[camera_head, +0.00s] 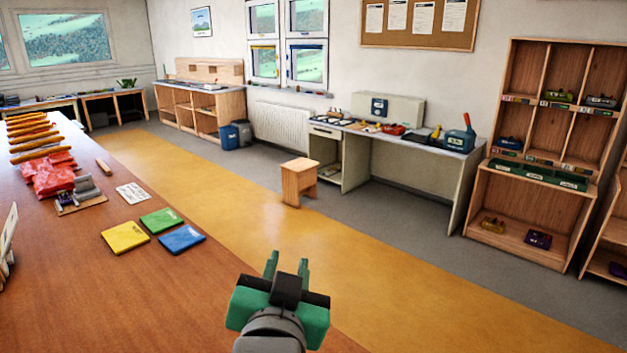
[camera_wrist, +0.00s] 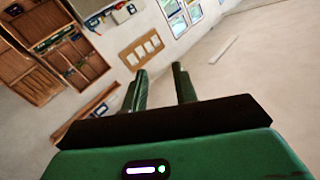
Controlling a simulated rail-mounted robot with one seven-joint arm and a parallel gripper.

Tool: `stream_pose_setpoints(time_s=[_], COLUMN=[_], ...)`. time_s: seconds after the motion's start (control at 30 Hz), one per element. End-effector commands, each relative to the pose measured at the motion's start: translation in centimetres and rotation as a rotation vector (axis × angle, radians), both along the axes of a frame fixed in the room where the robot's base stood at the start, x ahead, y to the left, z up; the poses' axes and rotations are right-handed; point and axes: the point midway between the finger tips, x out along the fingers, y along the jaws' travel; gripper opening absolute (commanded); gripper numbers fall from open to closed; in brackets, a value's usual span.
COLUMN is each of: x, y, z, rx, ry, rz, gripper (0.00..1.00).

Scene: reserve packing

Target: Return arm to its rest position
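My gripper (camera_head: 287,266) shows at the bottom middle of the head view, green with a dark crossbar. It is held up at the right edge of the brown table (camera_head: 150,300), over the yellow floor strip as seen from the head camera. Its two green fingers stand apart, with nothing visible between them. In the wrist view the gripper (camera_wrist: 160,85) also has its fingers apart and empty. That view is tilted and shows walls, shelves and a notice board (camera_wrist: 143,46), with no object close to the fingers.
The table bears yellow (camera_head: 125,237), green (camera_head: 162,220) and blue (camera_head: 181,239) squares, red bags (camera_head: 50,175) and several orange items (camera_head: 32,135). A wooden stool (camera_head: 298,181) stands on the floor. A workbench (camera_head: 415,155) and a shelf unit (camera_head: 540,150) line the right wall. The near table area is clear.

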Motion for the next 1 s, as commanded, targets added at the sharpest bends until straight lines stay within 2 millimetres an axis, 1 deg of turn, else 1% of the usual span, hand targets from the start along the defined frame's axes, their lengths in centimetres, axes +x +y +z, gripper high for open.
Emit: stream_pose_setpoints(time_s=[0.03,0.07,0.1,0.17,0.2,0.27,0.3,0.33,0.37,0.4,0.47,0.5,0.57,0.6,0.7,0.8,0.83,0.9,1.0], x=[-2.5,-4.2,-6.4,-9.9,-12.3,-16.0,-18.5,-19.5,-19.0,-18.8,-18.8,-18.8,-18.8,-18.7,-18.7,-18.7,-18.7,-18.7,-18.6], y=[-1.2,-1.7,-2.2,-2.9,-3.3,-3.6,-3.8,-3.8,-3.7,-3.7,-3.7,-3.6,-3.6,-3.6,-3.5,-3.5,-3.5,-3.5,-3.5], z=[3.0,4.9,7.1,10.0,11.8,14.1,15.5,17.7,20.2,22.2,24.9,26.8,29.8,31.8,36.4,39.6,40.2,41.2,41.6], rx=[-0.044,-0.072,-0.112,-0.168,-0.203,-0.255,-0.288,-0.302,-0.296,-0.294,-0.291,-0.289,-0.285,-0.284,-0.28,-0.277,-0.276,-0.275,-0.274], ry=[-0.111,-0.18,-0.266,-0.386,-0.462,-0.572,-0.642,-0.669,-0.658,-0.654,-0.653,-0.652,-0.651,-0.65,-0.649,-0.648,-0.647,-0.647,-0.646], rz=[0.001,0.004,0.003,-0.003,-0.011,-0.026,-0.037,-0.042,-0.037,-0.036,-0.034,-0.032,-0.031,-0.03,-0.028,-0.025,-0.025,-0.024,-0.023], gripper=[0.28,0.28,0.28,0.28,0.28,0.28,0.28,0.28,0.28,0.28,0.28,0.28,0.28,0.28,0.28,0.28,0.28,0.28,0.28])
